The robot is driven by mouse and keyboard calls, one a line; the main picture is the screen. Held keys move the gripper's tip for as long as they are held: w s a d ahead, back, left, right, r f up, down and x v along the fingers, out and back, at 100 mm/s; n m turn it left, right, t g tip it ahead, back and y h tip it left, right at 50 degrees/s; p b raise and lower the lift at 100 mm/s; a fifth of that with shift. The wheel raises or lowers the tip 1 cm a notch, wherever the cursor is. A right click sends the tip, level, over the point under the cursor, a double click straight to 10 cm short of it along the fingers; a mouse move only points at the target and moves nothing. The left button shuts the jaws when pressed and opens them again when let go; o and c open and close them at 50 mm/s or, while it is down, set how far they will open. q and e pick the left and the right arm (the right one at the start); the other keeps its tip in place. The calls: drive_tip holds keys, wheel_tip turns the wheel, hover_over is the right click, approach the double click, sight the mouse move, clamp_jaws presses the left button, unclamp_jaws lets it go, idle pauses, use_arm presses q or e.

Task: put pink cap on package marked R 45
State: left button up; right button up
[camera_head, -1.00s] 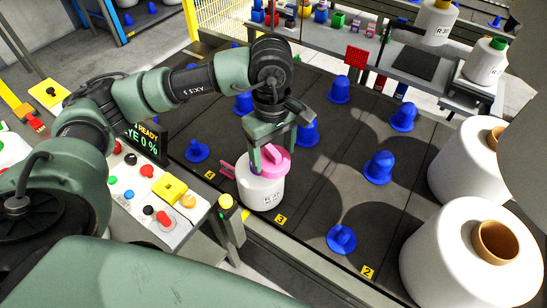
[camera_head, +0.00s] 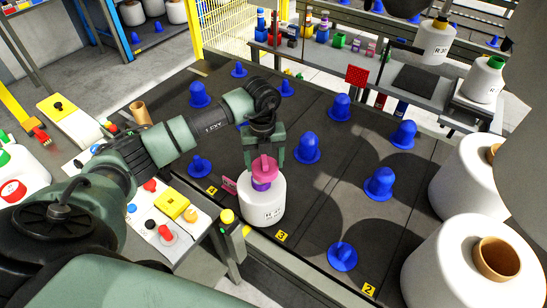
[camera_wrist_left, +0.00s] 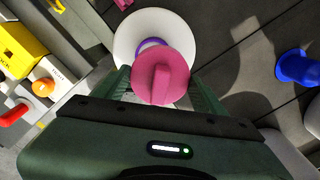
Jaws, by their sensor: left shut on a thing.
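The pink cap (camera_head: 264,165) is held between the fingers of my left gripper (camera_head: 264,158). It also shows in the left wrist view (camera_wrist_left: 163,76). Below it a white package (camera_head: 262,207) stands upright at the conveyor's near edge. Its label starts with R; the rest is too small to read surely. The package's purple core top (camera_head: 261,185) shows just under the cap, and in the wrist view (camera_wrist_left: 150,44) it is partly hidden by the cap. I cannot tell whether cap and core touch. My right gripper is not seen.
Blue cones (camera_head: 307,148) stand spread over the dark conveyor (camera_head: 320,215). A pink piece (camera_head: 229,185) is left of the package. A control panel (camera_head: 165,215) with buttons lies to the left. Large white bobbins (camera_head: 470,265) fill the right side.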

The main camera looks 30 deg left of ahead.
sight(260, 164)
use_arm(q)
drive_tip(key=f+n, duration=0.1)
drive_tip(key=a+f+n, duration=0.1)
drive_tip(key=n, duration=0.1)
drive_tip(key=shift+a+f, duration=0.3)
drive_tip(key=shift+f, duration=0.1)
drive_tip(key=shift+f+b, duration=1.1)
drive_tip(key=shift+f, duration=0.3)
drive_tip(key=shift+f, duration=0.3)
drive_tip(key=o, duration=1.4)
